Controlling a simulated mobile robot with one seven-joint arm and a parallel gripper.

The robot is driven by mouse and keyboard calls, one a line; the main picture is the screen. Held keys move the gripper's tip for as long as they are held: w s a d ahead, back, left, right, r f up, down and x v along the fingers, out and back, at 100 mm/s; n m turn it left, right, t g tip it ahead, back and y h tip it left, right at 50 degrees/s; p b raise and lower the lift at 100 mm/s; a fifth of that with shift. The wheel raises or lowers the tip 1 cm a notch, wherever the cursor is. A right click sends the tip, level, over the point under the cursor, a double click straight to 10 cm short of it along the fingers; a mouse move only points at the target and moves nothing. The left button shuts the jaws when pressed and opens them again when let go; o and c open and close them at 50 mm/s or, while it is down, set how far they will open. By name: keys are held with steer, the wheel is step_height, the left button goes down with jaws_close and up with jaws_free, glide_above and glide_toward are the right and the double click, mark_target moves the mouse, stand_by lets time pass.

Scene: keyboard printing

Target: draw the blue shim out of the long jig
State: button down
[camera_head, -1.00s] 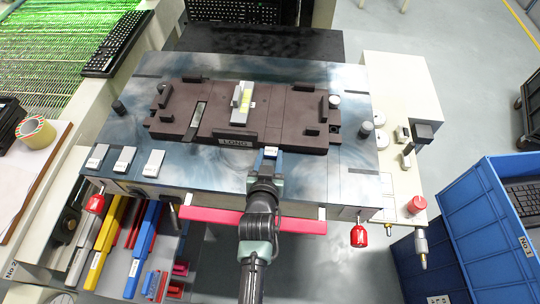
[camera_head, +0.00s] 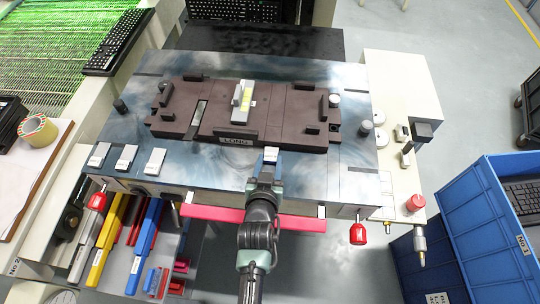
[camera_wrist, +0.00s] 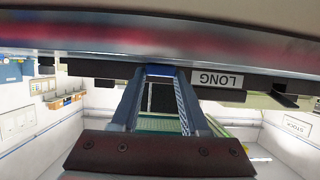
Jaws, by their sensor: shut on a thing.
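The long jig (camera_head: 285,118) is a dark brown plate with raised blocks and a LONG label on its front, lying on a bluish metal table. In the wrist view its dark edge (camera_wrist: 220,92) with the LONG label shows upside down. The blue shim (camera_wrist: 162,71) is a small blue piece between my fingertips, at the jig's front edge just beside the label. My gripper (camera_head: 269,160) is shut on it, low at the front of the jig. In the head view the shim is mostly hidden, and I cannot tell how much of it is inside the jig.
A silver and yellow piece (camera_head: 243,100) stands on the jig. Several small white labelled blocks (camera_head: 155,162) sit at the table's front left. A red bar (camera_head: 210,213) runs below the front edge under my arm. A blue crate (camera_head: 490,225) stands at right.

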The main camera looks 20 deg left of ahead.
steer(key=shift+s+d+p, duration=0.2)
steer(key=shift+s, duration=0.5)
steer(key=shift+s+d+p, duration=0.2)
steer(key=shift+s+p, duration=0.05)
steer(key=shift+s, duration=0.45)
steer(key=shift+s+d+p, duration=0.2)
steer(key=shift+s, duration=0.5)
steer(key=shift+r, duration=0.1)
steer(key=s+r+p, duration=0.2)
steer(key=shift+s+d+p, duration=0.15)
steer(key=shift+d+p, duration=0.2)
steer(key=shift+p+v, duration=0.65)
steer(key=shift+v, duration=0.3)
